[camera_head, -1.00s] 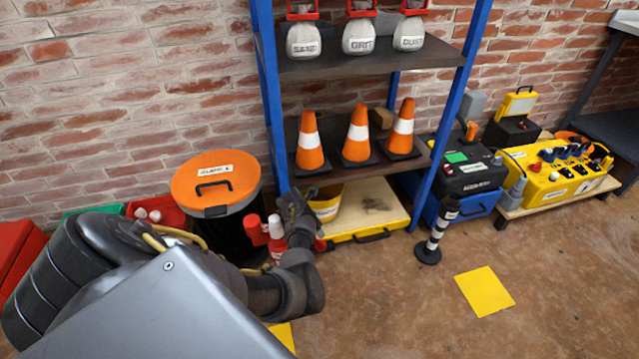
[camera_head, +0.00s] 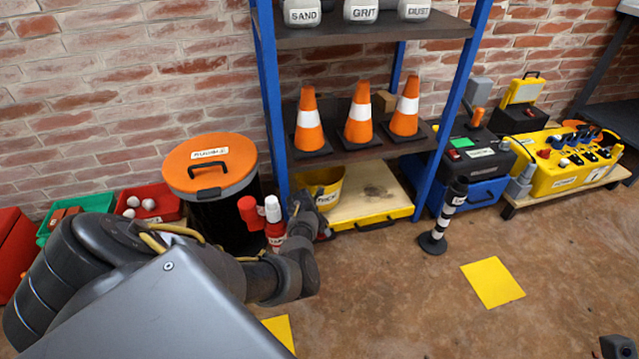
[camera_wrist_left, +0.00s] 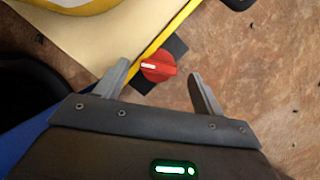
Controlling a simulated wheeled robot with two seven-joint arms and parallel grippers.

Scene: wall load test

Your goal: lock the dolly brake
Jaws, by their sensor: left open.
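A red knob with a white mark (camera_wrist_left: 158,67) sits on a dark plate at the yellow edge of a low pale-topped platform, which looks like the dolly (camera_wrist_left: 75,45). In the head view this yellow-edged platform (camera_head: 372,222) stands low under the blue shelf. My left gripper (camera_wrist_left: 159,72) is open, its two fingers on either side of the knob in the picture. Whether they touch it I cannot tell. In the head view my left arm hides most of the knob area and the fingertips. My right gripper cannot be made out.
A yellow bucket (camera_head: 328,185) stands on the platform. A red bottle with a white cap (camera_head: 273,225) and a black bin with an orange lid (camera_head: 210,163) are close left. A striped post (camera_head: 440,225) stands right. Open floor lies in front, with a yellow square (camera_head: 492,284).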

